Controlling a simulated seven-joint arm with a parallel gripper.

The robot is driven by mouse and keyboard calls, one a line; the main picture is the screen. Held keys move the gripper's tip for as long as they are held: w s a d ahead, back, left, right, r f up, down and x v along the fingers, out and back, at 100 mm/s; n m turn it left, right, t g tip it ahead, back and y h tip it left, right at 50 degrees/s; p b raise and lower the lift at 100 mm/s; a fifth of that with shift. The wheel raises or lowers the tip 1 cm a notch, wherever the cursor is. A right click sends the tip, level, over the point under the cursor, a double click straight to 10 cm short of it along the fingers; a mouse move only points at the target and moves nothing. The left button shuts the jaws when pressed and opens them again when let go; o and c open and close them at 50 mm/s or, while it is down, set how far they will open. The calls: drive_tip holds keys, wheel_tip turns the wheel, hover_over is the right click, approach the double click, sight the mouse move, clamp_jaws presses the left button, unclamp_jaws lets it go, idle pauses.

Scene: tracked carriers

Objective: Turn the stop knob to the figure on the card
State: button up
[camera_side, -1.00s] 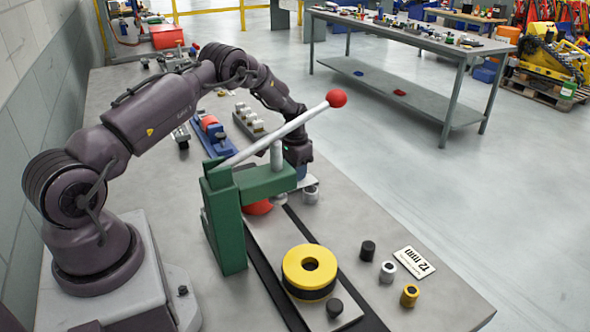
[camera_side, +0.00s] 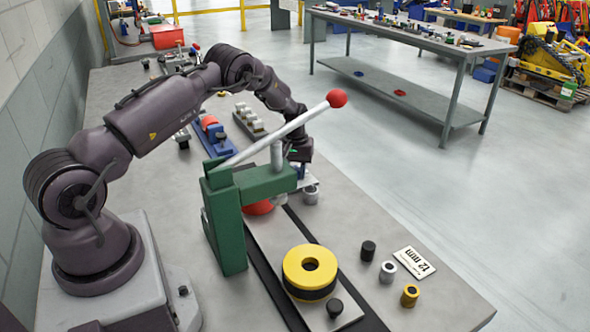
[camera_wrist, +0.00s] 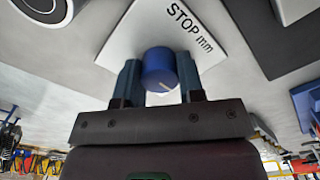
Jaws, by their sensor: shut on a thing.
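The stop knob (camera_wrist: 157,66) is a blue cylinder with a pale pointer line on its top, in the wrist view. It sits at a white plate (camera_wrist: 200,28) printed "STOP mm"; any scale figures are hidden or out of view. My gripper (camera_wrist: 158,76) is shut on the knob, one blue-grey finger on each side. In the side view the knob and my fingertips are largely hidden behind the green press. The white card (camera_side: 414,263) reads "12 mm" and lies on the bench at the right.
The green press (camera_side: 226,225) with its red-balled lever (camera_side: 337,98) stands in front of my wrist. A yellow ring (camera_side: 310,265) sits on the rail plate. Small black, silver and yellow cylinders stand near the card. A silver cylinder (camera_side: 311,195) stands beside the plate.

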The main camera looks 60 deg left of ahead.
drive_tip(key=shift+n, duration=0.4)
drive_tip(key=o, duration=0.9)
wheel_tip(320, 180, up, 13)
drive_tip(key=shift+r, duration=0.1)
